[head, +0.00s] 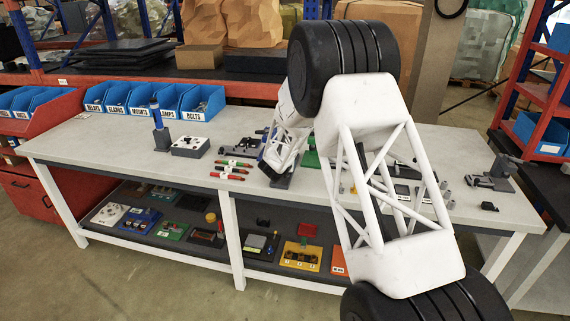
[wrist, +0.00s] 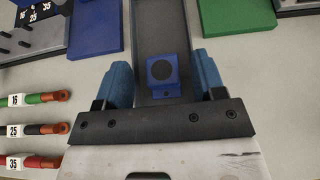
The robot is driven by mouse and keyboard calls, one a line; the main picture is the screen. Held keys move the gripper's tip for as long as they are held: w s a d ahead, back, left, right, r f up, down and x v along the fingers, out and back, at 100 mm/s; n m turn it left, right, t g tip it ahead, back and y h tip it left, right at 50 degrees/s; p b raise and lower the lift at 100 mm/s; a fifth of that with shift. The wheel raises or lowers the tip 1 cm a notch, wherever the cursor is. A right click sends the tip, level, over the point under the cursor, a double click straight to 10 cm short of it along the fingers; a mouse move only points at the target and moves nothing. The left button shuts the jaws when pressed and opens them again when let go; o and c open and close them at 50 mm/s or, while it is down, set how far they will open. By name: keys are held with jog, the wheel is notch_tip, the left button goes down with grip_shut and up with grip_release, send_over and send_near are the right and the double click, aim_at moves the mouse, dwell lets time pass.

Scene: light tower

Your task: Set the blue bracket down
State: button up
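A small blue bracket (wrist: 163,72) with a dark round face shows in the wrist view. It lies within a dark grey channel-shaped piece (wrist: 160,22), between the two blue fingers of my gripper (wrist: 163,80). The fingers are spread, with a visible gap on each side of the bracket, so my gripper is open and appears not to grip it. In the head view my gripper (head: 272,168) is low over the middle of the workbench. The bracket cannot be made out there, hidden by my gripper and arm.
Red, black and green cable pieces with number tags (wrist: 32,131) lie left of my gripper. A blue block (wrist: 95,28) and a green block (wrist: 238,18) lie beyond it. A blue-topped tower (head: 156,115) and a grey switch box (head: 189,147) stand left on the workbench (head: 95,142).

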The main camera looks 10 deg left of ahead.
jog(key=shift+r, duration=0.15)
jog(key=v, duration=1.2)
dwell(0.5)
jog(key=shift+d, duration=0.1)
dwell(0.8)
jog(key=s+d+r+n+g+y, duration=0.3)
jog(key=s+d+r+n+g, duration=0.1)
jog(key=s+d+r+n, duration=1.55)
jog(key=s+d+n+g+h, duration=0.1)
jog(key=s+d+n, duration=0.4)
jog(key=s, duration=0.7)
jog(key=s+d+n+g+h, duration=0.1)
jog(key=s+d+n+g, duration=0.1)
jog(key=s+d+n, duration=0.4)
jog(key=s+d+n+g+h, duration=0.1)
jog(key=s+d+n, duration=0.4)
jog(key=s+d, duration=0.6)
jog(key=s+r+g, duration=0.1)
jog(key=s, duration=0.6)
jog(key=shift+d+g, duration=0.3)
jog(key=shift+d, duration=0.05)
